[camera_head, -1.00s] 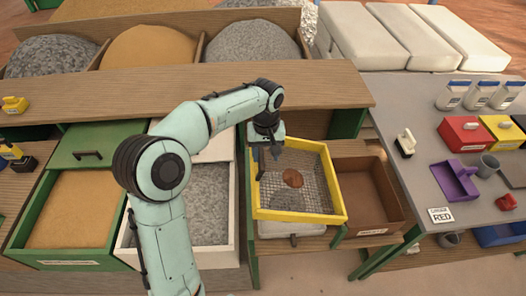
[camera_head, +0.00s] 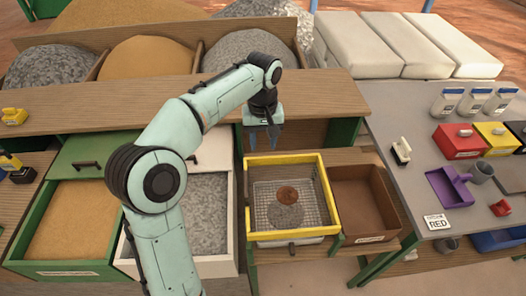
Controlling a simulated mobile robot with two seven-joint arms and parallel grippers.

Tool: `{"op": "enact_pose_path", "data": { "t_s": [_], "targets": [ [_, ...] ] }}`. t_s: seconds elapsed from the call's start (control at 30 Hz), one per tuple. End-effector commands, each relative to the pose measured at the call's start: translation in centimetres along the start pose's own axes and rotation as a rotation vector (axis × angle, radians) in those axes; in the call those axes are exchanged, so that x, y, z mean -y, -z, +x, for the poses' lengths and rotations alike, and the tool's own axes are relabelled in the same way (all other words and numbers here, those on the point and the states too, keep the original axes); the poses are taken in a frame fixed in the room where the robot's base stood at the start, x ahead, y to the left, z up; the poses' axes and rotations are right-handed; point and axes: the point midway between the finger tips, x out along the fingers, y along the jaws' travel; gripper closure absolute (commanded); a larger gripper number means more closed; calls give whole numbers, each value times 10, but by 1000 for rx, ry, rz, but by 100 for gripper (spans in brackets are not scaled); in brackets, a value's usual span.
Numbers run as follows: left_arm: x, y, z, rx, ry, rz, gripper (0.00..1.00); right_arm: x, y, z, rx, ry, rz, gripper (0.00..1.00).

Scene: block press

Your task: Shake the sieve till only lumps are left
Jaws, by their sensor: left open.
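The yellow-framed sieve (camera_head: 326,200) sits on the wooden stand at the front, left of a brown wooden box. On its wire mesh lie a brown lump (camera_head: 287,194) and a patch of grey material (camera_head: 286,216). Whether the grey patch is on the mesh or seen through it, I cannot tell. A white tray (camera_head: 290,243) shows under the sieve's front edge. My left gripper (camera_head: 263,146) is open and empty, pointing down above and behind the sieve's back-left corner, apart from the rim as far as I can see. My right gripper is out of view.
A brown wooden box (camera_head: 368,204) stands right of the sieve. Left are a sand drawer (camera_head: 68,222) and a gravel drawer (camera_head: 205,204). A wooden shelf (camera_head: 110,100) runs behind. The grey table (camera_head: 400,110) at right holds jars, coloured boxes and a purple scoop (camera_head: 449,188).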

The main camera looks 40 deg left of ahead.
Motion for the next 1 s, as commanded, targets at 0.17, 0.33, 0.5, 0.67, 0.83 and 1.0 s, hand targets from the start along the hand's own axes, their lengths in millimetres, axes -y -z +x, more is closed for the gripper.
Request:
{"op": "enact_pose_path", "data": {
  "t_s": [0.17, 0.33, 0.5, 0.67, 0.83, 1.0],
  "targets": [
    [-1, 1, -28, -2, -2, 1, 57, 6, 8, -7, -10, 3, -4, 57],
    [0, 0, -36, 1, 0, 0, 57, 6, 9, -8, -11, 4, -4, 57],
    [0, 0, -36, 1, 1, 0, 57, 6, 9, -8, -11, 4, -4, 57],
    [0, 0, -36, 1, 1, 0, 57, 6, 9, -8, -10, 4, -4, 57],
    [0, 0, -36, 1, 1, 0, 57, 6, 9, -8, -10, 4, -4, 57],
    [0, 0, -36, 1, 1, 0, 57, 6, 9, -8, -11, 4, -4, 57]
  ]
}}
